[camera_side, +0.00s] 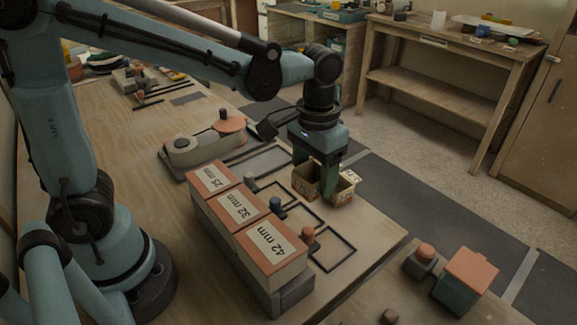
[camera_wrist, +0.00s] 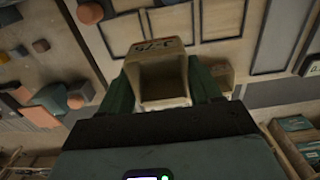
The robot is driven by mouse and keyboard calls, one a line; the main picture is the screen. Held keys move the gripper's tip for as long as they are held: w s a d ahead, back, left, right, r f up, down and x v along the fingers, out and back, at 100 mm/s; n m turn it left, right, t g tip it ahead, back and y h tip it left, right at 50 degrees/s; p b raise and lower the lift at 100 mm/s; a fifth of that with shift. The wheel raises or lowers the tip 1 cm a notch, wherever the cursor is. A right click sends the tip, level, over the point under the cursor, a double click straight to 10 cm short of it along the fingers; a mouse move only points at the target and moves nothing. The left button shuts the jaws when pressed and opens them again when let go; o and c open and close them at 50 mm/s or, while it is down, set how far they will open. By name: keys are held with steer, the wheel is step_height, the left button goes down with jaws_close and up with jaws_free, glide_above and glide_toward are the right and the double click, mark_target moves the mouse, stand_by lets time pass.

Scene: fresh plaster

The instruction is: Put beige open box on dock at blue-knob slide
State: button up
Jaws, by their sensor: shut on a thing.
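The beige open box (camera_wrist: 165,48) is between the two green fingers of my gripper (camera_wrist: 162,92), its open side facing the wrist camera. In the side view the box (camera_side: 307,186) hangs over or near the table's right edge, partly hidden by a finger of my gripper (camera_side: 316,178). I cannot tell its gap to the table. More beige with dark marks (camera_side: 347,184) shows right of that finger; a beige piece also shows beyond the right finger in the wrist view (camera_wrist: 224,76). The blue-knob slide (camera_side: 275,204) has a black-outlined dock (camera_side: 322,222) in front, seemingly empty.
Blocks labelled 25, 32 and 42 mm (camera_side: 241,207) stand left of the docks. A grey fixture with an orange disc (camera_side: 205,146) stands behind. An orange-topped box (camera_side: 466,279) is at front right.

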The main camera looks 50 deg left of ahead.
mark_target(300, 220)
steer(key=shift+s+a+f, duration=0.15)
steer(key=shift+a, duration=0.45)
steer(key=shift+s+a+f, duration=0.15)
steer(key=shift+a, duration=0.4)
steer(key=shift+f, duration=4.85)
steer(key=shift+f, duration=0.1)
steer(key=o, duration=1)
steer(key=shift+o, duration=0.2)
